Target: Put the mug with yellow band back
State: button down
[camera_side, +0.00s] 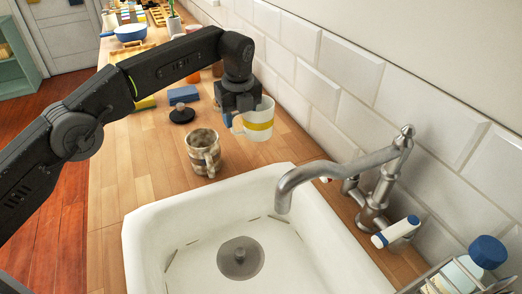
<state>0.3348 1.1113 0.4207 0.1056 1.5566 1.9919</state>
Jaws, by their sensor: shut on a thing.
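The mug with yellow band (260,119) is pale with a yellow stripe and shows just under my gripper (238,104). My gripper points down and is shut on this mug near its left side, where a bluish part shows. The mug looks upright. I cannot tell whether it touches the counter or hangs above it. The gripper's fingertips are partly hidden by the arm's end and the mug.
A brown patterned mug (203,152) stands on the wooden counter (150,180) left of the held mug. A white sink (190,221) with a steel faucet (340,175) is in front. A dark round item (182,114) and a blue block (183,94) lie behind. The tiled wall is at right.

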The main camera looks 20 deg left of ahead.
aim_at(242, 132)
jog(key=shift+d+f+m, duration=0.25)
jog(key=shift+d+m, duration=0.05)
jog(key=shift+f, duration=2.4)
jog(key=shift+f, duration=0.15)
jog(key=shift+c, duration=2.4)
grip_release()
jog(key=shift+f, duration=0.1)
notch_tip(242, 132, up, 8)
jog(key=shift+s+d, duration=0.3)
jog(key=shift+s, duration=0.05)
